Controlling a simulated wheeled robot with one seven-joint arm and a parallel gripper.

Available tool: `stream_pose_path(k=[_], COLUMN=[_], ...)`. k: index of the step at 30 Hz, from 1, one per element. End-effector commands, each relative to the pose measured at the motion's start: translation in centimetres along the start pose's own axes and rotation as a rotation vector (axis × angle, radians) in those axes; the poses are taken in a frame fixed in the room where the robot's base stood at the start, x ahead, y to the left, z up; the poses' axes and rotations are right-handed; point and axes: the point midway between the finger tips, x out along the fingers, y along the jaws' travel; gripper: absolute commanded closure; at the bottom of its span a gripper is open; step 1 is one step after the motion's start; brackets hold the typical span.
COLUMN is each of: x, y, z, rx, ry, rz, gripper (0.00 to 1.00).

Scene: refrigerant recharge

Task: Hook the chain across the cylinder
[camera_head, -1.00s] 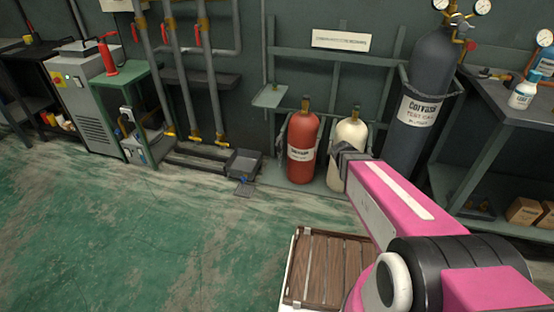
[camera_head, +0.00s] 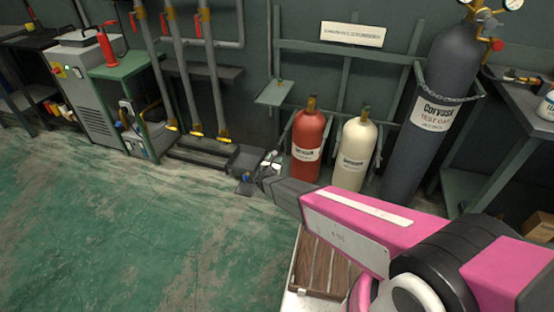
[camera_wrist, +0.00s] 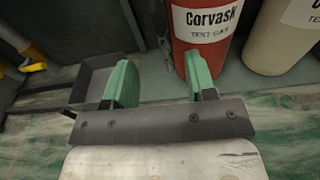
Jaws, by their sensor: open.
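A red cylinder (camera_head: 308,140) and a cream cylinder (camera_head: 353,150) stand upright side by side against the wall rack. A taller grey cylinder (camera_head: 440,110) to their right has a chain (camera_head: 455,98) across its front. I see no chain across the front of the red or cream one. A dark, thin strand (camera_wrist: 166,45) hangs left of the red cylinder in the wrist view; I cannot tell whether it is chain. My gripper (camera_wrist: 160,80) is open and empty, its green fingers in front and left of the red cylinder's lower part. The head view shows my gripper (camera_head: 270,172) small and partly unclear.
A dark open tray (camera_wrist: 80,85) lies on the floor left of my gripper. A small shelf (camera_head: 275,92) juts from the rack above. Pipes with red handles (camera_head: 163,22) stand left. A slatted crate (camera_head: 325,262) is below my arm. Green floor at left is clear.

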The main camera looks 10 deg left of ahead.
Motion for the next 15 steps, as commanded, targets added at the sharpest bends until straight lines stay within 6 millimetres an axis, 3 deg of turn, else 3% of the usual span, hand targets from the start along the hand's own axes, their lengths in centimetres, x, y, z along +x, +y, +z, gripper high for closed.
stream_pose_path(k=[8, 15], x=[1.1, 3.3], y=[0.2, 0.2], z=[-0.1, -0.1], rx=[-0.007, -0.005], ry=[-0.003, -0.003], rz=[0.005, 0.004], gripper=[0.49, 0.49])
